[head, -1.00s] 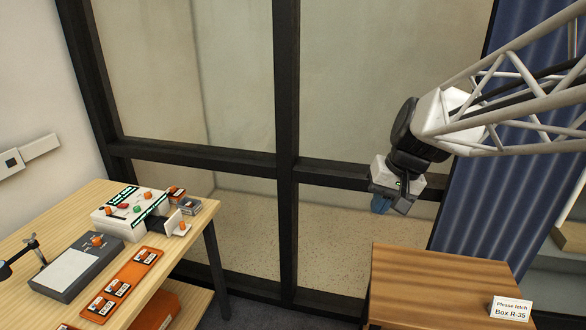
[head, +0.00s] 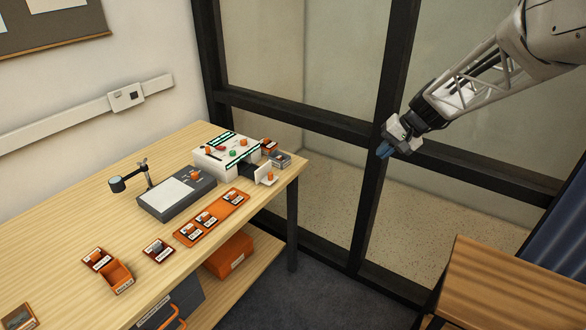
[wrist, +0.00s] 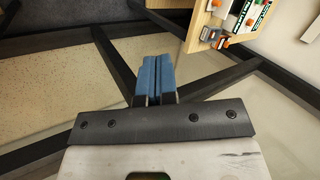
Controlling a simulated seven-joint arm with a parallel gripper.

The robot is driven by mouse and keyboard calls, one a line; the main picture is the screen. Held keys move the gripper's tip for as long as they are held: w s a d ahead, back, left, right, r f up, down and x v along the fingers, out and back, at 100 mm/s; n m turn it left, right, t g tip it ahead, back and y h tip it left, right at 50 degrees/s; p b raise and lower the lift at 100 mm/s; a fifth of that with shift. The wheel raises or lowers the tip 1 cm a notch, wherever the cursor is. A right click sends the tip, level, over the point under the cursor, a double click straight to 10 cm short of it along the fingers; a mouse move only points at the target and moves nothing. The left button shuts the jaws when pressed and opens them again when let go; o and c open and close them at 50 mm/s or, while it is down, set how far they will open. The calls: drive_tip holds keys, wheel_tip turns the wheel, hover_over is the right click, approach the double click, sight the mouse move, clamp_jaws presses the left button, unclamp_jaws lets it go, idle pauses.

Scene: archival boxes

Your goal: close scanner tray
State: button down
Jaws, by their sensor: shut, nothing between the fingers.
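The scanner (head: 227,152) is a white box with green label strips and red, green and orange knobs, at the far right of the wooden table. Its tray (head: 265,174) sticks out to the right, with a pale front plate and an orange knob, so it stands open. The scanner also shows at the top right of the wrist view (wrist: 238,18). My gripper (head: 385,151) is in the air by the dark window frame, well to the right of the tray and apart from it. Its blue fingers (wrist: 156,78) are shut and empty.
A grey flat device (head: 176,193) and an orange tray (head: 238,208) with small labelled cartridges lie near the scanner. A small grey box (head: 281,160) stands just behind the tray. A second wooden table (head: 490,285) is at lower right. Between the tables is open floor.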

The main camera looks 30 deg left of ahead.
drive_tip(key=w+a+f, duration=0.1)
drive_tip(key=a+f, duration=0.4)
drive_tip(key=a, duration=0.3)
drive_tip(key=w+a+f+n+g+y, duration=0.1)
drive_tip(key=w+a+f, duration=0.1)
drive_tip(key=a+f, duration=0.4)
drive_tip(key=w+a+f+g+y, duration=0.1)
drive_tip(key=a+f, duration=0.4)
drive_tip(key=a, duration=0.7)
drive_tip(key=shift+w+a+f, duration=0.2)
drive_tip(key=shift+w+f, duration=0.2)
drive_tip(key=shift+w, duration=0.35)
approach(273, 177)
drive_tip(key=a+f, duration=0.1)
drive_tip(key=f, duration=0.2)
drive_tip(key=s+a+f, duration=0.1)
drive_tip(key=shift+a+f, duration=0.3)
drive_tip(key=shift+f, duration=0.05)
drive_tip(key=shift+s+a, duration=0.45)
drive_tip(key=shift+a, duration=0.35)
